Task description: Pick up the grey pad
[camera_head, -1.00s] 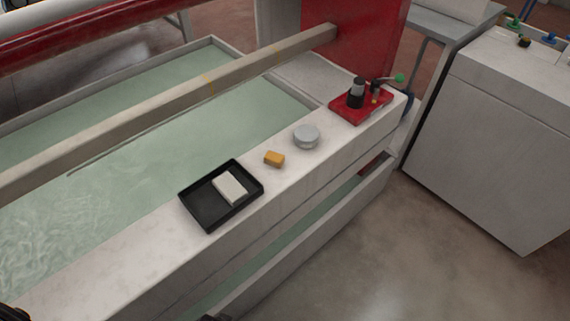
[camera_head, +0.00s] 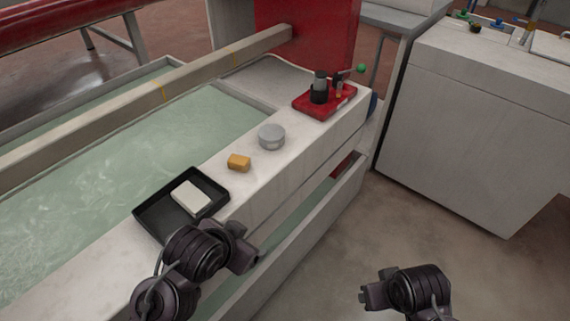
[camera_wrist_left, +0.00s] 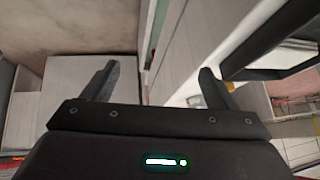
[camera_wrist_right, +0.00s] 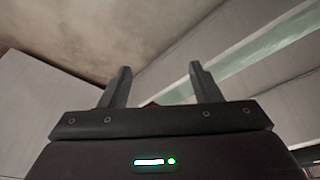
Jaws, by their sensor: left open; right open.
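A pale grey-white rectangular pad (camera_head: 191,198) lies flat in a shallow black tray (camera_head: 150,222) on the white ledge. It is the only pad-like block I see; its greyness is faint. My left gripper (camera_head: 243,245) is in front of the tray's near right side, apart from the pad. It is open and empty in the left wrist view (camera_wrist_left: 156,85), where a black edge, likely the tray, shows at right. My right gripper (camera_head: 367,296) is lower right over the floor, open and empty in the right wrist view (camera_wrist_right: 160,82).
A water basin (camera_head: 80,200) lies behind, under a long beam (camera_head: 130,102). A white cabinet (camera_head: 460,130) stands at right.

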